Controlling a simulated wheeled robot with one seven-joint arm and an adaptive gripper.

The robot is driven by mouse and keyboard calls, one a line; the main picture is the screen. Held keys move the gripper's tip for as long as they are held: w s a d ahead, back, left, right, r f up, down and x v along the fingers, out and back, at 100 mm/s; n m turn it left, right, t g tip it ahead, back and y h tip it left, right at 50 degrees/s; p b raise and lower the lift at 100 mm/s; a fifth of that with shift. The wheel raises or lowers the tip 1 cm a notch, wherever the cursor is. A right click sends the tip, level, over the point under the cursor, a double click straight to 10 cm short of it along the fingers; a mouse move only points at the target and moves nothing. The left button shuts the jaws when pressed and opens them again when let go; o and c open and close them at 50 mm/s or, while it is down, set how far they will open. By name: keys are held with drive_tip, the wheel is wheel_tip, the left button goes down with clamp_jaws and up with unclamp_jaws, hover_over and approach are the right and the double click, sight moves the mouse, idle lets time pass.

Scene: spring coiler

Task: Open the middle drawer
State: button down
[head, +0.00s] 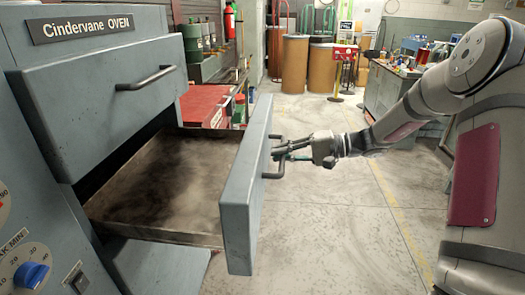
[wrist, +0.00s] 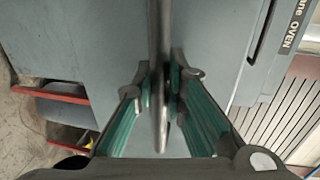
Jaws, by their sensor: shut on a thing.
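The middle drawer (head: 243,200) of the grey Cindervane oven (head: 95,75) stands well out from the body. Its brown, dusty tray interior is visible behind the front panel. My gripper (head: 281,152) is at the right side of this panel, shut on the drawer's dark bar handle (head: 270,172). In the wrist view, the handle bar (wrist: 160,75) runs between the green-padded fingers of my gripper (wrist: 161,88). The upper drawer (head: 110,90), with its own dark handle (head: 147,78), is above. A lower grey panel (head: 155,265) shows under the middle drawer, partly hidden by it.
A blue dial (head: 30,275) is on the oven front at lower left. A red cabinet (head: 205,105) stands behind the drawer. Brown drums (head: 295,65) and a workbench (head: 392,88) are farther back. The concrete floor (head: 330,230) right of the drawer is clear.

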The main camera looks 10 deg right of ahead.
drive_tip(key=shift+s+d, duration=0.2)
drive_tip(key=shift+d, duration=0.35)
drive_tip(key=c, duration=1.6)
unclamp_jaws()
drive_tip(key=v, duration=1.2)
drive_tip(key=shift+w+f, duration=0.1)
